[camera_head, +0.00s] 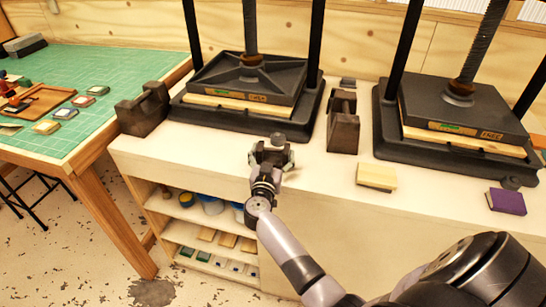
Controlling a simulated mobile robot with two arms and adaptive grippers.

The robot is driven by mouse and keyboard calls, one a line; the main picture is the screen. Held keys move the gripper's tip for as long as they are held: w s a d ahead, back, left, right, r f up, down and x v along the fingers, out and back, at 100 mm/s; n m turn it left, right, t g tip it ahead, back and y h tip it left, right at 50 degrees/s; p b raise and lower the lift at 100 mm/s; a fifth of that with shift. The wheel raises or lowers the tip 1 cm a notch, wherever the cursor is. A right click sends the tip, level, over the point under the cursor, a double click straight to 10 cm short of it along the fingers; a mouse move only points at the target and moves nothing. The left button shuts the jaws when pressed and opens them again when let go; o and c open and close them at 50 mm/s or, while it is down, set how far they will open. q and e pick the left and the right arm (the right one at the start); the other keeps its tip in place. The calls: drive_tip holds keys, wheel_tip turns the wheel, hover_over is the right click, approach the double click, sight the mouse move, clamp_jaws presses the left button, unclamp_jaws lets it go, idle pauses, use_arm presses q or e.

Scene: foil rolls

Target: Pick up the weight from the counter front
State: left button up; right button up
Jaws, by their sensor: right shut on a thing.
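My right gripper (272,153) is at the front edge of the white counter (300,170), in front of the left press. Its arm comes in from the bottom right. The gripper is shut on a small dark weight (278,138), which is mostly hidden by the fingers. I cannot tell whether the weight still touches the counter. My left gripper is not in view.
Two black presses (250,80) (460,110) stand on the counter. Dark handled blocks (143,110) (343,125) stand beside them. A cream block (377,176) and a purple block (507,201) lie near the front edge. A green-topped table (80,75) is at left.

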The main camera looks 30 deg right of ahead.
drive_tip(key=shift+r, duration=0.1)
drive_tip(key=c, duration=0.9)
drive_tip(key=shift+w+r, duration=0.1)
drive_tip(key=shift+r, duration=0.1)
drive_tip(key=shift+c, duration=0.6)
drive_tip(key=shift+r, duration=0.1)
